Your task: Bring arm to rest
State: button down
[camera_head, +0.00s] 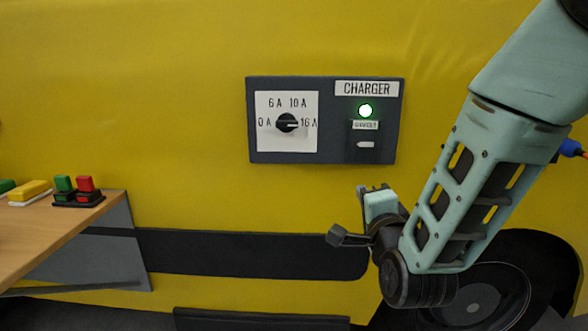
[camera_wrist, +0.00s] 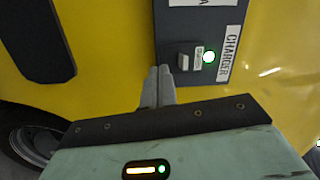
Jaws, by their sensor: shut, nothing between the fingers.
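My gripper (camera_wrist: 158,74) is shut and empty in the wrist view, its two fingers side by side. They point towards the lower edge of the dark charger panel (camera_head: 326,148); I cannot tell the exact gap. In the head view my arm comes down from the upper right and bends at the wrist, with the hand just below the panel's right part. The fingers are mostly hidden there. The panel's dial (camera_head: 287,123) seems to point to 16 A. Its green lamp (camera_head: 365,111) is lit, above a small light-coloured switch (camera_head: 365,144).
The panel sits on a yellow vehicle side (camera_head: 180,90) with a black strip (camera_head: 230,254) and a wheel (camera_head: 475,305) below. A wooden table (camera_head: 50,228) at left carries a red button (camera_head: 86,184), a green button (camera_head: 64,184) and a yellow block (camera_head: 30,190).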

jog(key=s+a+f+n+g+y, duration=0.4)
jog(key=s+a+f+n+g, duration=0.35)
jog(key=s+n+g, duration=0.3)
jog(key=s+d+f+n+g+h, duration=0.1)
jog(key=s+d+n+g+h, duration=0.2)
jog(key=s+n, duration=0.5)
jog(key=s+d+n+g+h, duration=0.1)
jog(key=s+d+n+g, duration=0.3)
jog(key=s, duration=0.8)
notch_tip(320, 180, up, 16)
jog(key=g+p, duration=0.1)
jog(key=p, duration=1.5)
jog(key=shift+a+r+p, duration=0.2)
jog(key=shift+a+p, duration=0.1)
